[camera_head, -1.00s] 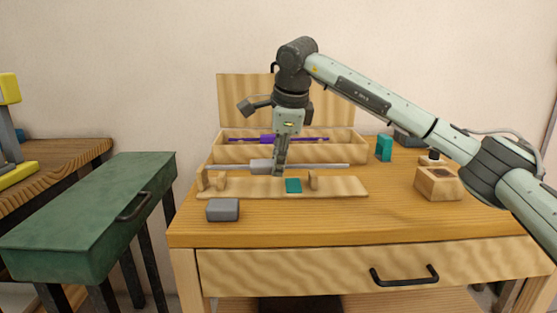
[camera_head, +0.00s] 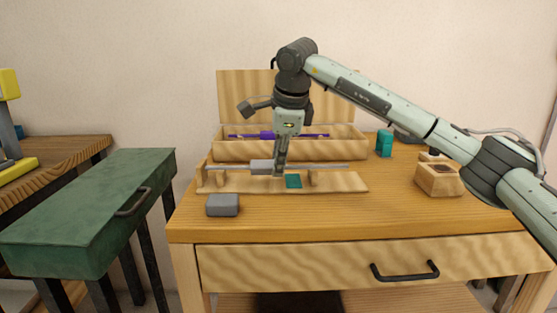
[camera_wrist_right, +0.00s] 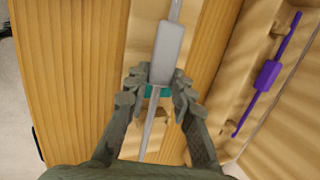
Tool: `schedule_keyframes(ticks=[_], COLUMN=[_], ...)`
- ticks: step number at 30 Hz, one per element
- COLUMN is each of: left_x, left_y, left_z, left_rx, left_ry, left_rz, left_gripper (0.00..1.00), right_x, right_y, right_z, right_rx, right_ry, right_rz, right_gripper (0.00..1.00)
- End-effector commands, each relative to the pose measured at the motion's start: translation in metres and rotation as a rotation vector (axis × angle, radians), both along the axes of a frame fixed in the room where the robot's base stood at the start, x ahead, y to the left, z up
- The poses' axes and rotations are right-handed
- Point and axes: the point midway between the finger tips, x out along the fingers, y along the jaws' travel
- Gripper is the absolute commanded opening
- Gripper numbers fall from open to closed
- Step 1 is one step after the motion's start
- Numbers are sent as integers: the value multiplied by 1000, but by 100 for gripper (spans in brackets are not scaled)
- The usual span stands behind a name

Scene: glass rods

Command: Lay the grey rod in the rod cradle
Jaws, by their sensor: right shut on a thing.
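A teal patch (camera_head: 293,181) is on the cradle board. My left gripper is out of view.
Behind the cradle stands an open wooden box (camera_head: 345,149) with a purple rod (camera_head: 267,134) in it. A grey block (camera_head: 223,205) is at the front left. A teal object (camera_head: 384,144) and a wooden block (camera_head: 437,180) are at the right. The front middle of the table (camera_head: 330,215) is clear.

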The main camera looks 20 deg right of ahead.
Motion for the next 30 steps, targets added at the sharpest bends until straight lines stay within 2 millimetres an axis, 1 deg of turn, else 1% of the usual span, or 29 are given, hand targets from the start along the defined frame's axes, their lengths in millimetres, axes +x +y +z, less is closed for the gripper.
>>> schedule_keyframes(ticks=[7, 18, 26, 27, 30], left_x=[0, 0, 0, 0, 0], left_y=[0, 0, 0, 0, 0], left_z=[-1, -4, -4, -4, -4], left_rx=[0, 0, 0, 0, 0], left_ry=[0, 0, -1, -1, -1], left_rz=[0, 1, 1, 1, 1], left_gripper=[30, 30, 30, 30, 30], right_x=[0, 0, 0, 0, 0], right_y=[0, 0, 0, 0, 0], right_z=[-1, -7, -8, -8, -8], right_rx=[0, 0, 0, 0, 0], right_ry=[0, -1, -1, -1, -1], right_rz=[0, 0, 0, 0, 0], right_gripper=[0, 0, 0, 25, 37])
